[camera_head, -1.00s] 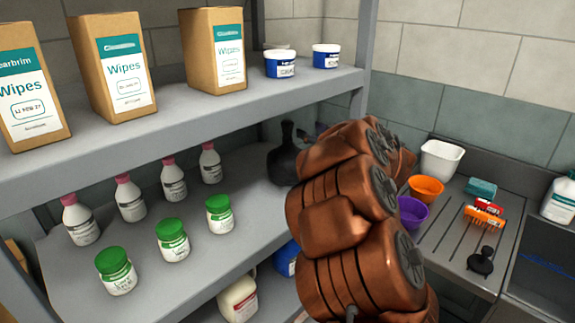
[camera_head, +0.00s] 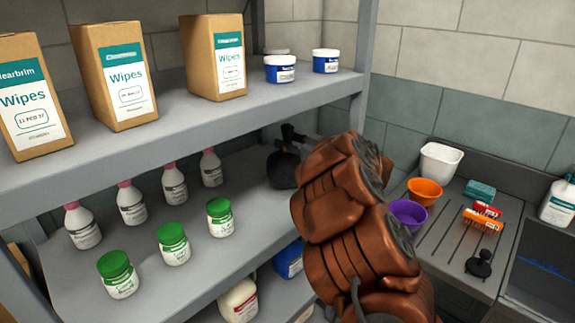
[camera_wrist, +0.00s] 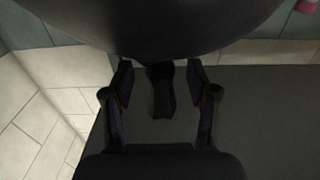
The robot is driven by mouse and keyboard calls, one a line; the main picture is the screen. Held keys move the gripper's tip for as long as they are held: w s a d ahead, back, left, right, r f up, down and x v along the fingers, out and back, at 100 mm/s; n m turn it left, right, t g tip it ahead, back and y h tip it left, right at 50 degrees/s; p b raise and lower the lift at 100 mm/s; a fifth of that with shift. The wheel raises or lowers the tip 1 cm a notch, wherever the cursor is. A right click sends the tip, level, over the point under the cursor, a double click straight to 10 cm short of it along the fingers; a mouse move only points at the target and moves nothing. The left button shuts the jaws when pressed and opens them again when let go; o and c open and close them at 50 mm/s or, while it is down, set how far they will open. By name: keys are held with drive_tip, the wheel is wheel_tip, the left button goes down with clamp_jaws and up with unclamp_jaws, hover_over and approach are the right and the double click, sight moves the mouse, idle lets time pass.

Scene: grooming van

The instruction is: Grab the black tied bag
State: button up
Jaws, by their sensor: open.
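The black tied bag (camera_head: 281,170) stands at the far end of the middle shelf (camera_head: 255,225), beside the post and behind the bottles. My gripper (camera_head: 292,135) is at its top, partly hidden by my copper-coloured arm. In the wrist view the bag's dark round body (camera_wrist: 160,30) fills the upper part. Its narrow tied neck (camera_wrist: 162,95) points down the picture, between the two spread fingers of my gripper (camera_wrist: 159,72). The fingers are open, with a visible gap on each side of the neck. The dim light hides any contact.
Pink-capped bottles (camera_head: 172,184) and green-lidded jars (camera_head: 172,243) stand left of the bag. The upper shelf (camera_head: 200,118), with wipes boxes and blue tubs, hangs above. The shelf post (camera_head: 362,60) is close on the right. A counter with bowls (camera_head: 408,213) lies farther right.

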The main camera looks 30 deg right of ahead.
drive_tip(key=shift+w+a, duration=0.15)
drive_tip(key=shift+w, duration=0.25)
clamp_jaws()
idle(0.5)
